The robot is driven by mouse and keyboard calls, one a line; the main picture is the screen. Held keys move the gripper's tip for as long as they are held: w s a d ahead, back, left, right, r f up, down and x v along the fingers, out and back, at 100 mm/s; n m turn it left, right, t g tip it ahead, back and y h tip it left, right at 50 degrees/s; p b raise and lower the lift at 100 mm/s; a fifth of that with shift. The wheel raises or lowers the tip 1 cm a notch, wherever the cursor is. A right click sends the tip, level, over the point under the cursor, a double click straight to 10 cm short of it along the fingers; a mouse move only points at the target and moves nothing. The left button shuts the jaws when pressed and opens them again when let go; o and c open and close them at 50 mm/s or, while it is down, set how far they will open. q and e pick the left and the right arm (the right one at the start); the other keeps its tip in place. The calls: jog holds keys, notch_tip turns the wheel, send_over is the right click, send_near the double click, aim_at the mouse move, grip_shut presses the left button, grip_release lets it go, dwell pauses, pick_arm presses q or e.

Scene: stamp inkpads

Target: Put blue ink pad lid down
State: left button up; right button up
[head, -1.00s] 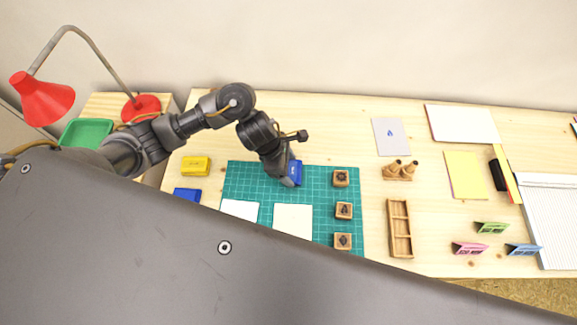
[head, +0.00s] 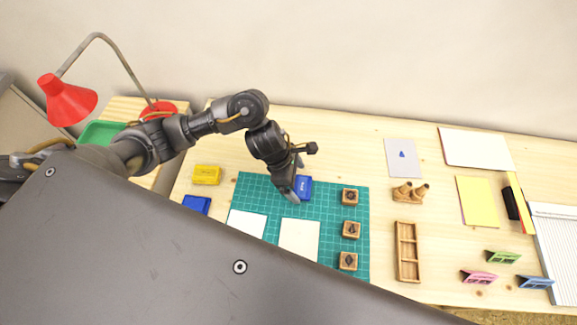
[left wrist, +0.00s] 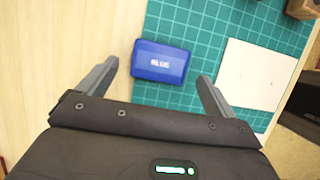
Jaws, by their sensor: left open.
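The blue ink pad lid (head: 304,187), marked BLUE, lies label up at the far edge of the green cutting mat. In the left wrist view the lid (left wrist: 160,63) sits between my left gripper's (left wrist: 158,72) spread fingers, with gaps on both sides. In the head view my left gripper (head: 296,182) is just left of the lid and partly covers it. A second blue piece (head: 196,204) lies on the wood left of the mat, partly hidden by my body. My right gripper is not in view.
The green mat (head: 262,187) also holds white paper sheets (head: 299,240) and several wooden stamps (head: 350,197). A yellow ink pad (head: 207,174) lies left of the mat. A red lamp (head: 68,100) and green tray (head: 103,132) stand at the far left. Bare wood lies behind the mat.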

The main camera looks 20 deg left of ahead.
pick_arm(q)
jog(key=v, duration=1)
